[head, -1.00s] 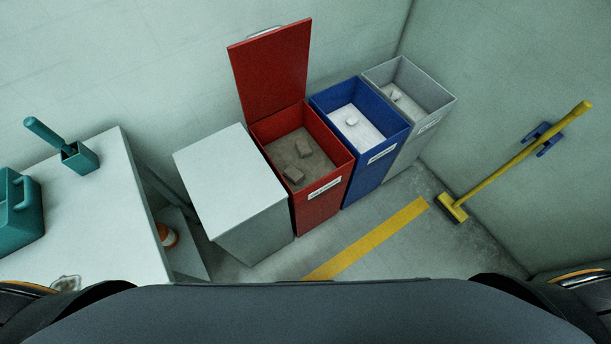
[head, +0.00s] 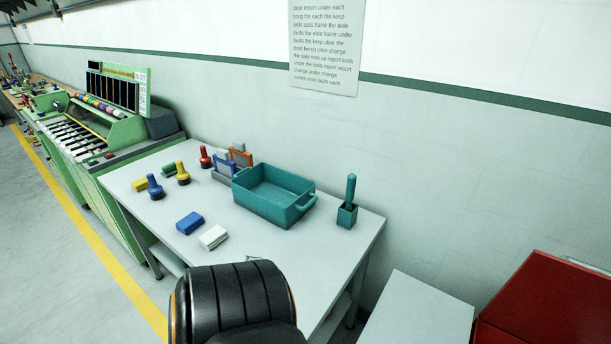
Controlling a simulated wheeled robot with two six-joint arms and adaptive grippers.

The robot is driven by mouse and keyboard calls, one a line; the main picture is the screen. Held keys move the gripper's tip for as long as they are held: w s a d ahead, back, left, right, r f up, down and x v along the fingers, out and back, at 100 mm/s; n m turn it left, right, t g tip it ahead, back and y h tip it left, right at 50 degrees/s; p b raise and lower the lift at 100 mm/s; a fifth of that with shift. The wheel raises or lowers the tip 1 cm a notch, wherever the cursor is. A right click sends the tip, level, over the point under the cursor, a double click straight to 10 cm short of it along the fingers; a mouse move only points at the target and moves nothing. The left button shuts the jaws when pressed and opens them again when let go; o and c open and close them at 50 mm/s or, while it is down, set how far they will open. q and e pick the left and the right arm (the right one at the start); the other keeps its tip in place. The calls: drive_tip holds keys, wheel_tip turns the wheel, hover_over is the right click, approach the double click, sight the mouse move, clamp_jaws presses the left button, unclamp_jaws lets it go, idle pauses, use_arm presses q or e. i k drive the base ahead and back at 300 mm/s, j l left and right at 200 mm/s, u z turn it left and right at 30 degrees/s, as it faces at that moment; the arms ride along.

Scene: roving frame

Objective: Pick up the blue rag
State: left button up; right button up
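The blue rag (head: 189,222) lies folded flat on the light grey table (head: 260,246) in the head view, left of the table's middle. A folded white rag (head: 213,237) lies close to it, to its lower right. A black rounded part of my own arm covers the table's near edge below the rags. Neither of my grippers is in view.
A teal tub (head: 273,220) and a teal holder with a handled tool (head: 347,215) stand right of the rags. Blue, yellow and red knobbed tools (head: 182,174) stand behind. A green machine (head: 95,130) is left; a red bin lid (head: 545,305) is right.

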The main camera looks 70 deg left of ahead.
sight(188, 224)
drive_tip(key=u, duration=3.1)
